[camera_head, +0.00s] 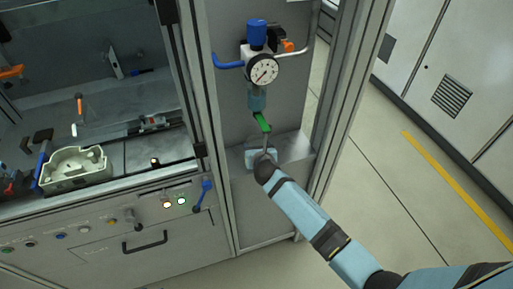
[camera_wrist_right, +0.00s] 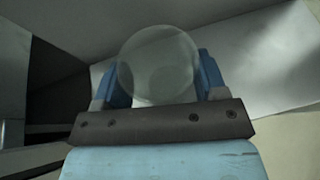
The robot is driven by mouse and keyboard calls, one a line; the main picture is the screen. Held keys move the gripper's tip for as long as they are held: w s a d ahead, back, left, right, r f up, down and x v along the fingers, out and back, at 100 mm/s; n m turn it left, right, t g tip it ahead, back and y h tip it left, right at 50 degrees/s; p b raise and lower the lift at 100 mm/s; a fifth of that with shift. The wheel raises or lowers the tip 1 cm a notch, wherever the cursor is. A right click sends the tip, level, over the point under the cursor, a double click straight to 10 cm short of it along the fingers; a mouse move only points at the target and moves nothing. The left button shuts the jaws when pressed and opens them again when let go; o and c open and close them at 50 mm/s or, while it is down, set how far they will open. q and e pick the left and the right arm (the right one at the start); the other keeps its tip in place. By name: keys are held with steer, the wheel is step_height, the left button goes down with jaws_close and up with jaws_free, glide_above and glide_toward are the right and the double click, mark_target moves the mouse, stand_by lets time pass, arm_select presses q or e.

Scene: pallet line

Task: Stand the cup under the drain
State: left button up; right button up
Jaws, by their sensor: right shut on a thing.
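The cup (camera_wrist_right: 158,65) is clear and round, and sits between the blue fingers of my right gripper (camera_wrist_right: 158,80) in the right wrist view. The fingers are shut on its two sides. In the head view my right gripper (camera_head: 260,157) is low over the grey ledge, below the air unit. The drain (camera_head: 262,122), with a green lever, hangs under the bowl (camera_head: 256,98), above the gripper. The cup is hard to make out in the head view, so I cannot tell whether it touches the ledge. My left gripper is not in view.
The ledge (camera_head: 293,147) has bare room to the right. A gauge (camera_head: 263,70) and blue knob (camera_head: 257,34) sit above the bowl. A frame post (camera_head: 345,95) stands at the right. At the left is a bench with a pale casting (camera_head: 75,170) and tools.

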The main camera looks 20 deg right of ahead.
steer(key=shift+f, duration=0.1)
steer(key=o, duration=1)
